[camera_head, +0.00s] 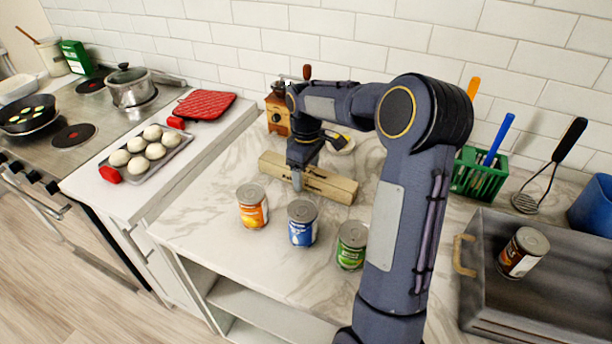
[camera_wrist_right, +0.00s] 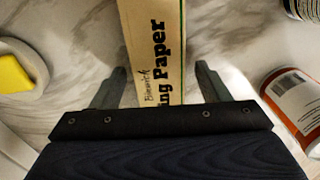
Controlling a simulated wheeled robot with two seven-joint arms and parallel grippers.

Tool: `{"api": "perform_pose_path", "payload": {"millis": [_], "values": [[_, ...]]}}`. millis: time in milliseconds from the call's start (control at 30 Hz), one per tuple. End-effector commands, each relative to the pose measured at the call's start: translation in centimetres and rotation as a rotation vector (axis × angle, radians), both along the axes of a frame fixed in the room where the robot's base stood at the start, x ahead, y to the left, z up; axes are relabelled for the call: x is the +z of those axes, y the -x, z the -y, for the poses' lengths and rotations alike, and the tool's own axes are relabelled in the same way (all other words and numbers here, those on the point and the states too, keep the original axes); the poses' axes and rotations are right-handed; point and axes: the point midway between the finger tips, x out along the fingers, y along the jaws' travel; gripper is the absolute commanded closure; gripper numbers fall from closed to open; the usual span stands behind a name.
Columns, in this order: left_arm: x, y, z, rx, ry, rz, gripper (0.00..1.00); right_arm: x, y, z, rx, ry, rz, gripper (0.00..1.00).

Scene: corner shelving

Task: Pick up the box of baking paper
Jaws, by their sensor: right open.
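The box of baking paper (camera_head: 335,187) is a long tan carton with dark lettering, lying flat on the marble counter behind a row of cans. My right gripper (camera_head: 297,184) is pointed down over the middle of the box, hiding part of it. In the right wrist view the box (camera_wrist_right: 157,50) runs up between the two fingers of my right gripper (camera_wrist_right: 160,88). The fingers are open, one on each side of the box, with a gap visible to each side. I cannot tell how far down they reach. My left gripper is not in view.
An orange can (camera_head: 252,208), a blue can (camera_head: 302,224) and a green can (camera_head: 351,246) stand in front of the box. A coffee grinder (camera_head: 277,115) stands behind it. A grey tray (camera_head: 560,310) with a can (camera_head: 523,253) and a green utensil basket (camera_head: 478,180) are at the right.

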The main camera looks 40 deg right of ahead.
Motion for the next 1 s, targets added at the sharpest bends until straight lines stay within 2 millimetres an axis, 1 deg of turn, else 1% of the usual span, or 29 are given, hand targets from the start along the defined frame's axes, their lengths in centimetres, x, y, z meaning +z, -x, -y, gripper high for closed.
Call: {"api": "perform_pose_path", "payload": {"millis": [200, 600, 633, 867, 1000], "values": [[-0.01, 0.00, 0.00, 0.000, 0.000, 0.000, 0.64, -0.08, 0.00, 0.00, 0.000, 0.000, 0.000, 0.31], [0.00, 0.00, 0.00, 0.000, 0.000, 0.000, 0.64, -0.04, 0.00, 0.00, 0.000, 0.000, 0.000, 0.83], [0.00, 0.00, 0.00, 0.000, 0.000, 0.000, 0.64, -0.04, 0.00, 0.00, 0.000, 0.001, 0.000, 0.86], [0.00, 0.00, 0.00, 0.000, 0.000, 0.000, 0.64, 0.07, -0.02, 0.00, 0.000, 0.001, 0.001, 0.86], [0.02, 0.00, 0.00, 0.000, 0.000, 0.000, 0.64, 0.67, -0.07, 0.03, 0.000, 0.001, 0.003, 0.86]]}}
